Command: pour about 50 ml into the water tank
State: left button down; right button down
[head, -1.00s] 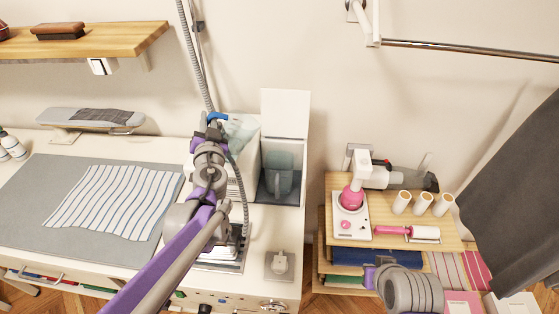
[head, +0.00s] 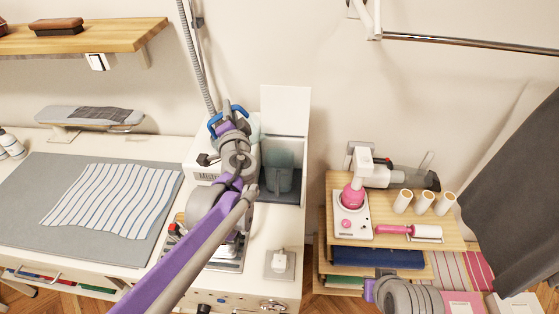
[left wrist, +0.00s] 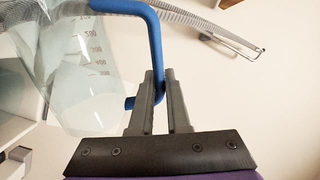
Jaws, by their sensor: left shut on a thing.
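A clear measuring jug (left wrist: 75,60) with a blue handle (left wrist: 155,45) and printed volume marks fills the left of the left wrist view. My left gripper (left wrist: 160,80) is shut on the blue handle. In the head view the handle (head: 239,108) shows at the end of my left arm, with my left gripper (head: 228,112) at it; the jug's body is mostly hidden. A translucent bluish tank (head: 280,170) stands in a white open-fronted housing (head: 286,105), just right of the jug. The water level in the jug cannot be told. My right gripper is out of view.
A white machine (head: 207,176) stands under my left arm on the white table (head: 270,228). A grey hose (head: 196,60) hangs behind it. A striped cloth (head: 115,205) lies on a grey mat at left. A wooden shelf unit (head: 400,236) with pink tools stands at right.

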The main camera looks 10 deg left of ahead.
aim_at(246, 113)
pick_arm(q)
jog(key=shift+w+d+m, duration=0.2)
jog(key=shift+w+m, duration=0.1)
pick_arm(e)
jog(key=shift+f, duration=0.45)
pick_arm(q)
jog(key=shift+d+f+b, duration=0.15)
jog(key=shift+d+b, duration=0.05)
jog(key=shift+b, duration=0.3)
jog(key=shift+w+d+m+b, duration=0.2)
jog(key=shift+d+m+b, duration=0.5)
jog(key=shift+m+b, duration=0.2)
jog(key=shift+w+d+f, duration=0.1)
jog(key=shift+d+f, duration=0.05)
jog(key=shift+d, duration=0.2)
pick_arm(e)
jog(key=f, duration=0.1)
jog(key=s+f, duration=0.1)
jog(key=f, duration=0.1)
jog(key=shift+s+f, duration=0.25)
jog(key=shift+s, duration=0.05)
pick_arm(q)
jog(key=shift+a, duration=0.35)
jog(key=shift+d, duration=0.15)
